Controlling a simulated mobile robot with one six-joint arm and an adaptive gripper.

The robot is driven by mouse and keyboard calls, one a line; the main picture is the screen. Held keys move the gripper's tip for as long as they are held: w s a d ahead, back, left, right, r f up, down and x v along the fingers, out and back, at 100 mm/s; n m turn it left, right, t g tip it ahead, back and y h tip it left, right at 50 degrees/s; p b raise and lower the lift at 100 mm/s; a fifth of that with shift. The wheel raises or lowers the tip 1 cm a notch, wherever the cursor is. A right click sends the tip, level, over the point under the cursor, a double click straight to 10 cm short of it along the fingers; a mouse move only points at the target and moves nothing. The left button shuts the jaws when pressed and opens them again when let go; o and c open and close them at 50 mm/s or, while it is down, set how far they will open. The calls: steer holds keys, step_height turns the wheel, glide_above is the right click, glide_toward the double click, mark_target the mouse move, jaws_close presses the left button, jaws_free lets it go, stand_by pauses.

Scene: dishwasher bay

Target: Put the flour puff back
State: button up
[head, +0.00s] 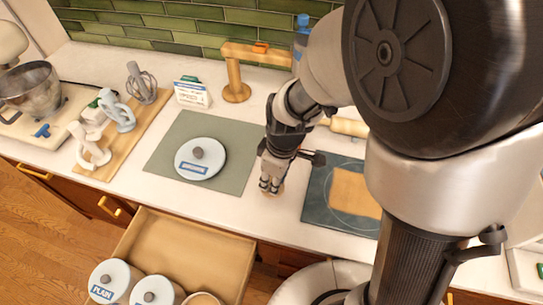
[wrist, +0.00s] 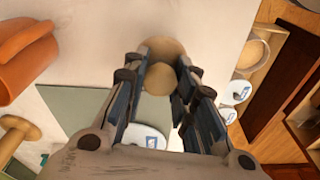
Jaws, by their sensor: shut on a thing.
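My gripper (head: 271,184) is low over the counter between the grey-green mat and the dark pastry mat. It is shut on a tan round piece with a ball knob, which looks like the flour puff (wrist: 166,48); its knob sits between the fingers in the wrist view. In the head view only a sliver of it shows beneath the fingers, and I cannot tell whether it touches the counter. An open drawer (head: 172,247) below the counter holds lidded canisters (head: 110,281) and an open round container (head: 204,299) with pale contents, which also shows in the wrist view (wrist: 252,53).
The pastry mat (head: 316,205) carries rolled dough (head: 355,193). Behind are a wooden stand (head: 234,72), a small sign (head: 191,93) and a rolling pin (head: 349,126). The back of the drawer is bare.

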steer(key=shift+f+b, duration=0.45)
steer(key=shift+f, duration=1.1)
steer(key=shift+f, duration=0.1)
steer(key=shift+f, duration=0.15)
steer(key=o, duration=1)
steer(key=shift+c, duration=0.2)
step_height(320, 180, up, 12)
steer(key=d+r+p, duration=0.1)
steer(key=p, duration=0.3)
steer(key=s+d+r+m+t+h, duration=0.1)
steer(key=s+d+r+m+t, duration=0.2)
steer(key=s+d+r+m, duration=0.6)
steer(key=s+r+m, duration=0.3)
steer(key=s, duration=0.1)
steer(key=shift+s+d+r+t, duration=0.2)
steer(key=shift+d+t, duration=0.15)
steer(key=shift+t, duration=0.05)
